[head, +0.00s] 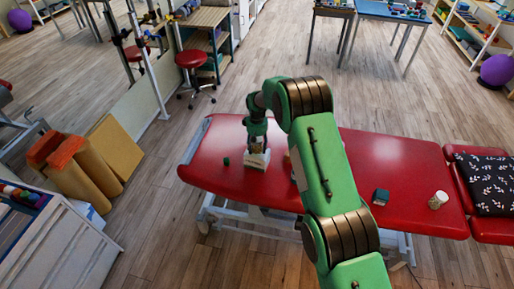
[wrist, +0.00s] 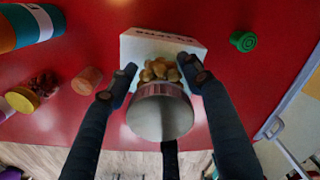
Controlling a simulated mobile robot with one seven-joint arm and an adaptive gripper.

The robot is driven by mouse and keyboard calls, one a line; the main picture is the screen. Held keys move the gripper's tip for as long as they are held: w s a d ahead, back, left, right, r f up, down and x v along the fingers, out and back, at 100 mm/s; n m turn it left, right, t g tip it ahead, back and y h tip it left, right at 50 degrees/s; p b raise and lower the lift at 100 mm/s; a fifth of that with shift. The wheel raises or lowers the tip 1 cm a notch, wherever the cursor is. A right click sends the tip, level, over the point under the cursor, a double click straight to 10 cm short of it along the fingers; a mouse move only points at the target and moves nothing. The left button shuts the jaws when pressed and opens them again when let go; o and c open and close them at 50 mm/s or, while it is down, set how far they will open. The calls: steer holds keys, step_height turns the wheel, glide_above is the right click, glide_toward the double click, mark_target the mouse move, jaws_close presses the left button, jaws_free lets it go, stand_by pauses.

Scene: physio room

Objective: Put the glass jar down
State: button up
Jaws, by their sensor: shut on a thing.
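My gripper (wrist: 158,72) is shut on the glass jar (wrist: 161,107), one finger on each side. The jar shows a round grey lid towards the wrist camera and yellow-brown pieces inside. A white box (wrist: 146,45) with printing lies just beyond the jar, and the jar covers part of it. I cannot tell whether the jar touches the box or the table. In the head view my gripper (head: 256,140) points down over the white box (head: 257,160) on the left part of the red treatment table (head: 215,150). The jar is hard to make out there.
A small green object (wrist: 243,41) lies right of the box. An orange cylinder (wrist: 87,80), a yellow-lidded jar (wrist: 42,84) and a striped roll (wrist: 35,25) lie left. A dark block (head: 381,197) and a pale cup (head: 438,200) sit farther right on the table.

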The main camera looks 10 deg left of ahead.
steer(key=shift+f, duration=0.1)
stand_by(0.3)
steer(key=o, duration=1.4)
step_height(320, 180, up, 12)
steer(key=shift+r, duration=0.1)
stand_by(0.3)
